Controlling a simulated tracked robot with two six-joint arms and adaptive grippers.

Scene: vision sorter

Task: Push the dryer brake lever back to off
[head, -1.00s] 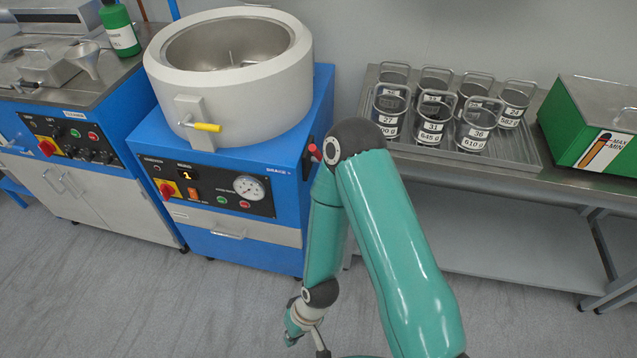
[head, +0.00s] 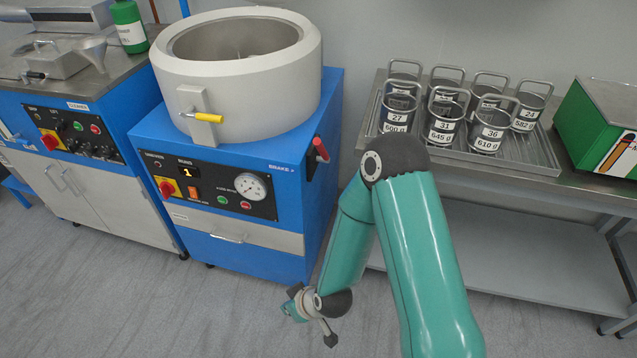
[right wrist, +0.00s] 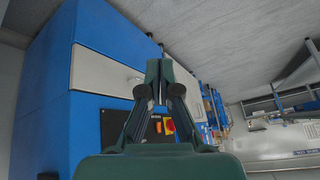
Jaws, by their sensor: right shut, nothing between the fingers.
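The brake lever, with its red grip (head: 320,149), stands on the right side of the blue dryer (head: 290,220), just right of the "BRAKE" label. The grip is up, tilted slightly, and its dark arm runs down the dryer's side. My right arm reaches down past the dryer's right side, with its elbow right of the lever and a gap between them. My right gripper (head: 290,308) is low over the floor in front of the dryer, well below the lever. In the right wrist view its fingers (right wrist: 158,68) are together and empty, before the dryer's front. My left gripper is out of view.
The dryer's round drum (head: 240,75) has a yellow-handled latch (head: 208,118). A metal table (head: 500,170) with several numbered cups and a green box (head: 600,125) stands right. A blue-fronted cleaner (head: 60,130) stands left. The floor in front is clear.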

